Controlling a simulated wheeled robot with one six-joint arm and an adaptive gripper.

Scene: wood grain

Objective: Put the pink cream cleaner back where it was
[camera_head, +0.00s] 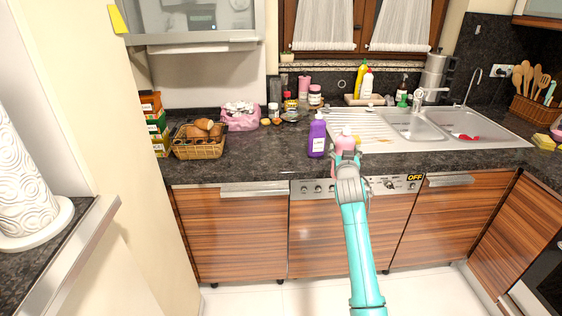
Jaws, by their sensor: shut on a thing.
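The pink cream cleaner (345,141) is a pink bottle at the front of the counter, left of the sink. My gripper (346,158) is shut on it from the front, and the gripper hides its lower part. I cannot tell whether its base touches the counter. My turquoise arm reaches up to it from the bottom of the picture. A purple bottle (317,136) stands upright on the counter just left of the pink cleaner.
The steel sink (425,131) with its ribbed drainboard (358,125) lies behind and right. Yellow and white bottles (366,85) stand behind it. A bread basket (198,148) and pink bag (240,118) are left. Dark counter (265,150) is free between basket and purple bottle.

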